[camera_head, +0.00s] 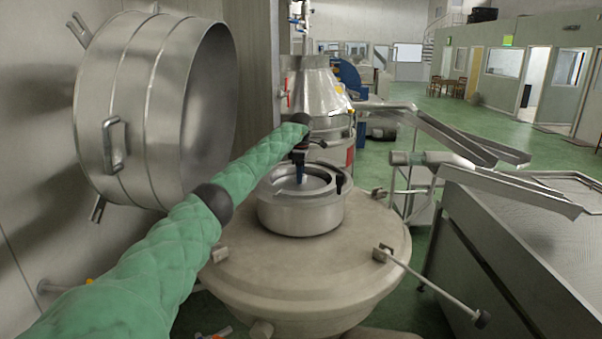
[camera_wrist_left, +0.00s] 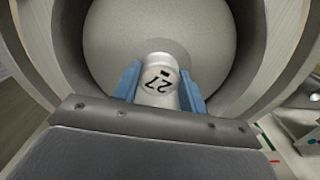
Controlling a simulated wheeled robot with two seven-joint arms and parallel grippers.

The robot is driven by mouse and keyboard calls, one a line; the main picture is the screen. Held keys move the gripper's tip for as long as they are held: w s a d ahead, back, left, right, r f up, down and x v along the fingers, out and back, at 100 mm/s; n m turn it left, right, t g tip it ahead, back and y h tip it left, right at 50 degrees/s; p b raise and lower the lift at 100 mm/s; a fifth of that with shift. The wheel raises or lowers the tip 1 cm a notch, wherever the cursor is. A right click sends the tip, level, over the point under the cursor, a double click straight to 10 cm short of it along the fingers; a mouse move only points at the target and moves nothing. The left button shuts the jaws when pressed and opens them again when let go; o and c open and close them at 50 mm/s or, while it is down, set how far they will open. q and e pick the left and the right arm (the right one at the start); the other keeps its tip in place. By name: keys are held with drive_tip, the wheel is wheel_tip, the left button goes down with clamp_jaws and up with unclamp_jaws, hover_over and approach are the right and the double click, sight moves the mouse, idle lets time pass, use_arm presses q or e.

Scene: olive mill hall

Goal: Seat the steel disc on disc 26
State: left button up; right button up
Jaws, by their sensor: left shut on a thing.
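My left gripper (camera_head: 300,178) reaches down into the open steel bowl (camera_head: 300,217) on the round machine. In the left wrist view, its blue fingers (camera_wrist_left: 161,70) are shut on a pale upright stub marked 27 (camera_wrist_left: 158,80). The stub stands at the middle of a wide, smooth grey disc (camera_wrist_left: 120,42), the steel disc. The disc lies within the bowl's round wall (camera_wrist_left: 247,60). I cannot tell whether the disc rests on anything beneath it. Disc 26 is not visible. My right gripper is in neither view.
The bowl sits on a broad beige round housing (camera_head: 235,275). A large open steel drum cover (camera_head: 130,110) stands at left. Metal chutes (camera_head: 490,180) and a steel-sided tank (camera_head: 520,270) stand at right. A conical steel machine (camera_head: 318,95) is behind.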

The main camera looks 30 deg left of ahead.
sight(301, 186)
use_arm(q)
wheel_tip(301, 186, down, 2)
drive_tip(key=shift+w+f+b, duration=0.15)
drive_tip(key=shift+f+b, duration=0.1)
drive_tip(key=shift+b, duration=0.2)
drive_tip(key=shift+f, duration=0.3)
drive_tip(key=shift+f+b, duration=0.35)
drive_tip(key=shift+f, duration=0.5)
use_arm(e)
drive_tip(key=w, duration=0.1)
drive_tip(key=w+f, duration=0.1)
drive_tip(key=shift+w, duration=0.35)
use_arm(q)
drive_tip(key=shift+f, duration=0.35)
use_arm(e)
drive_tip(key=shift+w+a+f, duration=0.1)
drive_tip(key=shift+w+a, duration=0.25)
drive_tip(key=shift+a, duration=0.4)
